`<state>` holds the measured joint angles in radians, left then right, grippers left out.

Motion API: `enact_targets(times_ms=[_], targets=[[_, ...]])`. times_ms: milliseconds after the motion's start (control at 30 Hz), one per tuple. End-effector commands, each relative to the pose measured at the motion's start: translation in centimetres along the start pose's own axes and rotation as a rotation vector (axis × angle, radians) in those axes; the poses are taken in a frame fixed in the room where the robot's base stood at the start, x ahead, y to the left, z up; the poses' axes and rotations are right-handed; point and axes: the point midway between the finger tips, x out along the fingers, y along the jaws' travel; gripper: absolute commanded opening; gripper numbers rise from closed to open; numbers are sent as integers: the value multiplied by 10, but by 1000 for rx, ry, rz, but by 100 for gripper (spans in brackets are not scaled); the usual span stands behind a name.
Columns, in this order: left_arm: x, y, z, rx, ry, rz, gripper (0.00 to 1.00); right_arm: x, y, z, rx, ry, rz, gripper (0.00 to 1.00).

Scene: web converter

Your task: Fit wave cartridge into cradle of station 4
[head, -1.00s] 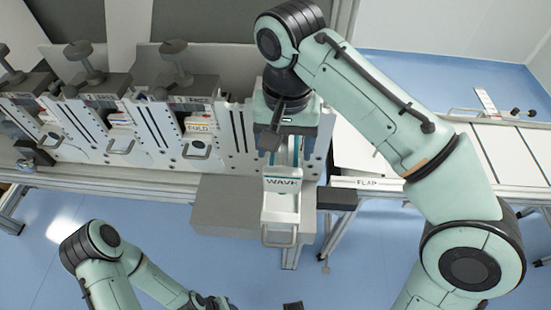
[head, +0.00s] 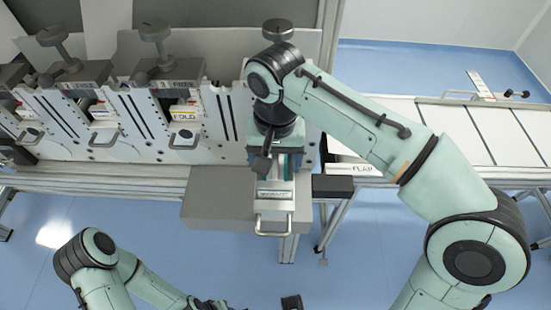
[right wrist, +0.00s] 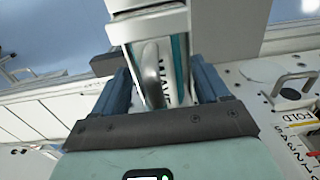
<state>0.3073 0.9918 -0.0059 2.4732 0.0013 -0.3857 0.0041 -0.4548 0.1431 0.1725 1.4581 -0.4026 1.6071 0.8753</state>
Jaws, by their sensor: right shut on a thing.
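The WAVE cartridge (head: 274,200) is a white and grey part with teal strips and a front handle. My right gripper (head: 277,160) is shut on it from above. In the right wrist view, the cartridge (right wrist: 153,30) sits between the dark blue fingers (right wrist: 165,85), its WAVE label partly hidden by a curved grey part. In the head view it overlaps the grey block in front of the rack; I cannot tell if they touch. The rack's right end (head: 228,125) is partly behind my right arm. My left gripper is not clearly visible.
A grey block (head: 215,200) juts out in front. My left arm is low left.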

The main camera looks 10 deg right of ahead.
Motion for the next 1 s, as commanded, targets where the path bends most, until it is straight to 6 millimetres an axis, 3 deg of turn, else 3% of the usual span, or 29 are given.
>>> enact_targets(times_ms=[200, 233, 300, 533, 667, 1000], targets=[[1, 0, 0, 0, 0, 0, 43, 2, 0, 0, 0, 1, -1, 25], [1, 0, 0, 0, 0, 0, 43, 3, 0, 0, 0, 0, 0, 78], [1, 0, 0, 0, 0, 0, 43, 3, 0, 0, 0, 0, 0, 100], [0, 0, 0, 0, 0, 0, 43, 2, 0, 0, -1, 0, 0, 100], [-4, 2, -1, 1, 2, 1, 43, -9, -1, -1, -1, 2, -1, 100], [-32, 15, -8, 6, 17, 6, 43, -82, -1, -1, -1, 4, -2, 100]])
